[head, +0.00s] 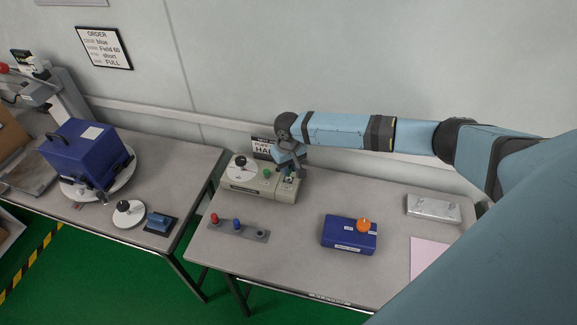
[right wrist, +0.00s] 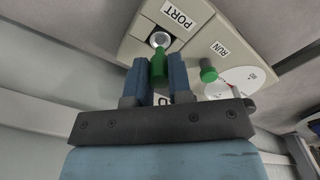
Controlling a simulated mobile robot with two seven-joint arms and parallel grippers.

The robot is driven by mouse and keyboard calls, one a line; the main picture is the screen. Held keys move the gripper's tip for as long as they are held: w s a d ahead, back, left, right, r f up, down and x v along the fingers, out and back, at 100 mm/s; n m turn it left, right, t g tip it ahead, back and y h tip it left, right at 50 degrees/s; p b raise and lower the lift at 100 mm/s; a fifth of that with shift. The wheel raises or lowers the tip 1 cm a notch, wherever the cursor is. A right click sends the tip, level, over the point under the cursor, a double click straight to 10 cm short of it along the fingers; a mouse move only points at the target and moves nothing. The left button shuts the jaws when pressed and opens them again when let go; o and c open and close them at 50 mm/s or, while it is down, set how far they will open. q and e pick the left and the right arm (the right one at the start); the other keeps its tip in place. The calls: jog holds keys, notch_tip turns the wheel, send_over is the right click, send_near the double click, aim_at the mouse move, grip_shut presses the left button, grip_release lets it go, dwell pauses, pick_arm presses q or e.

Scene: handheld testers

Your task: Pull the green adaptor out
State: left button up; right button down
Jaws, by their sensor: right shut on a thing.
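The green adaptor (right wrist: 159,66) is between the two blue fingers of my right gripper (right wrist: 160,78), which is shut on it. Its narrow end points at the round metal socket (right wrist: 160,39) under the PORT label. I cannot tell whether its tip is still inside the socket. In the head view my right gripper (head: 289,172) is over the right end of the beige tester (head: 258,190), and it largely hides the adaptor there. My left gripper is not in view.
A green RUN knob (right wrist: 208,71) and a white dial (head: 241,168) are beside the port. A grey strip with red and blue pegs (head: 247,232), a blue box with an orange knob (head: 349,236) and a silver case (head: 433,208) are on the table. The table front is partly clear.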

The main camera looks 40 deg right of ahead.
jog(key=shift+r+p, duration=1.05)
